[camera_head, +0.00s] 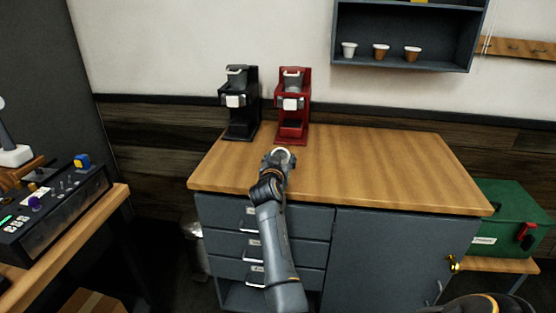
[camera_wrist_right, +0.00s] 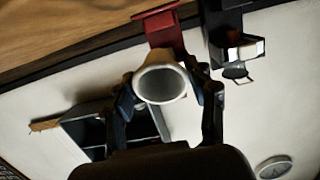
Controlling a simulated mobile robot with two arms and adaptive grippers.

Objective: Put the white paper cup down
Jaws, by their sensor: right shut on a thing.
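The white paper cup (camera_wrist_right: 161,84) is between the two fingers of my right gripper (camera_wrist_right: 164,98), its open rim facing the wrist camera. In the head view the right gripper (camera_head: 274,163) is shut on the cup, and the cup's pale rim (camera_head: 281,151) shows at its tip. They are over the wooden counter top (camera_head: 380,165), just in front of the red brewer (camera_head: 292,105). I cannot tell whether the cup touches the wood. My left gripper is not in view.
A black brewer (camera_head: 239,103) stands left of the red one. The counter's right half is clear. A wall shelf (camera_head: 402,64) holds several small cups. A control box (camera_head: 52,205) sits on the left bench, and a green box (camera_head: 515,222) stands at right.

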